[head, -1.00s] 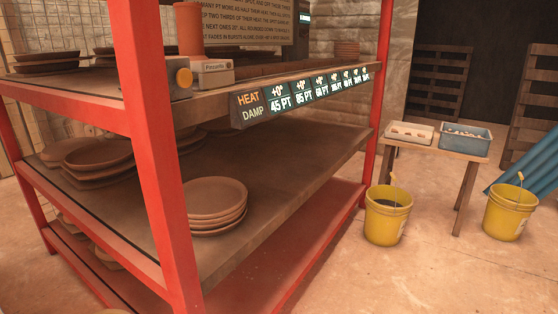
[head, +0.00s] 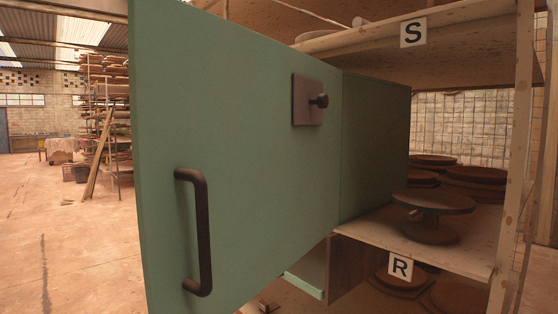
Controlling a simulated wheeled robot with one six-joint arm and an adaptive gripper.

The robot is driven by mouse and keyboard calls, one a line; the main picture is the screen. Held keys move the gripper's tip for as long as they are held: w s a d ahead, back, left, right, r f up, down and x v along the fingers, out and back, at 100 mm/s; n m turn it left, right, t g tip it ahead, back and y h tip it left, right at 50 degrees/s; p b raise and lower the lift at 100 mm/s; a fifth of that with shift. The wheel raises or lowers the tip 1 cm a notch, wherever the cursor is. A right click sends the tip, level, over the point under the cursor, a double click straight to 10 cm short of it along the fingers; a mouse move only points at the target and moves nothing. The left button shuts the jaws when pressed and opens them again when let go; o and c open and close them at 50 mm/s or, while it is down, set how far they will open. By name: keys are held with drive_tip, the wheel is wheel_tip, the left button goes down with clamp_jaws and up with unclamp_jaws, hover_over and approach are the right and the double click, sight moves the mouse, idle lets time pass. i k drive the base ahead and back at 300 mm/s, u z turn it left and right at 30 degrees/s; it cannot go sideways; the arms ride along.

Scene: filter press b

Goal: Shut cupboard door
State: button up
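The green cupboard door (head: 250,150) stands open in the head view and fills the middle of the picture. It has a dark vertical bar handle (head: 203,232) at its lower left and a dark square plate with a round knob (head: 310,100) higher up. Behind and to the right of the door are wooden shelves labelled S (head: 413,33) and R (head: 400,267). My gripper is not in view, so its state and its distance from the door are hidden.
Dark round pots and discs (head: 434,208) sit on the right-hand shelf. A wooden upright (head: 517,150) stands at the shelf's right. Open dusty floor (head: 60,230) lies to the left, with a tall loaded rack (head: 107,110) further back.

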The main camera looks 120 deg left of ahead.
sight(230, 194)
drive_tip(key=u, duration=3.75)
drive_tip(key=i, duration=1)
drive_tip(key=z, duration=0.45)
drive_tip(key=k, duration=0.7)
drive_tip(key=u, duration=0.05)
